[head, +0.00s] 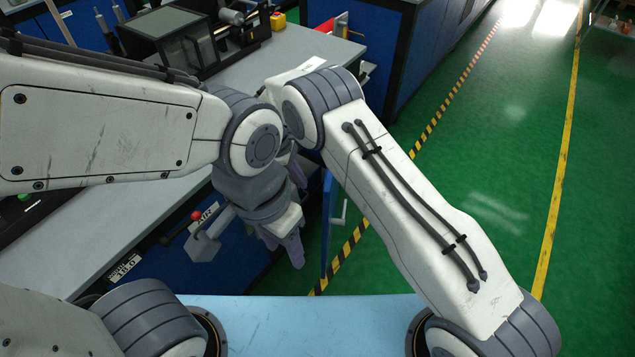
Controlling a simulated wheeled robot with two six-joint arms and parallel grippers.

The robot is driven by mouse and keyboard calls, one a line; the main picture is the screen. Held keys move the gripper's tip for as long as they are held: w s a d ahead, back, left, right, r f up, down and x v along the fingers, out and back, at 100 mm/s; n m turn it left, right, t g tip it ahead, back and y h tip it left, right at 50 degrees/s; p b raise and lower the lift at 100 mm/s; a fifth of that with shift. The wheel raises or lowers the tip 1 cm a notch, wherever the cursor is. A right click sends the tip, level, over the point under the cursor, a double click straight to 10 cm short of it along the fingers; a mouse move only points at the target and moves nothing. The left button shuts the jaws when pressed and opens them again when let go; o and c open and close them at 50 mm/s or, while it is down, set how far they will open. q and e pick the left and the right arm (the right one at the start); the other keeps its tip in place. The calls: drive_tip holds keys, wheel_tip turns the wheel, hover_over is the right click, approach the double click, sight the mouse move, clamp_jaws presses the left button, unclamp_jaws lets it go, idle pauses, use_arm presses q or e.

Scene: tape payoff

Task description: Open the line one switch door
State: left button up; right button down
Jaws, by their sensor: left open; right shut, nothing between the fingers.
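A narrow blue door panel (327,228) stands out from the blue bench front, seen nearly edge-on, with a pale bar handle (341,214) on its right face. I cannot read a line name on it. My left gripper (285,246) points down just left of the panel, its purple-grey fingers apart and nothing seen between them. Whether it touches the panel is unclear. My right gripper (297,172) is above it, shut and mostly hidden behind the arm links. What lies behind the door is hidden.
The grey bench top (105,235) runs along the left, with a dark machine (175,40) at the back. Green floor with a striped line (430,128) is clear on the right. My arms cross closely.

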use_arm(q)
drive_tip(key=shift+r+p, duration=0.6)
drive_tip(key=shift+r, duration=0.05)
use_arm(e)
drive_tip(key=shift+s+d+f, duration=0.15)
drive_tip(key=shift+d+f, duration=0.05)
drive_tip(key=shift+d, duration=0.55)
drive_tip(key=shift+s+d+f, duration=0.1)
drive_tip(key=shift+d+f, duration=0.15)
drive_tip(key=shift+d, duration=0.45)
drive_tip(key=shift+s+d+f, duration=0.15)
drive_tip(key=shift+d+f, duration=0.05)
drive_tip(key=shift+d, duration=0.55)
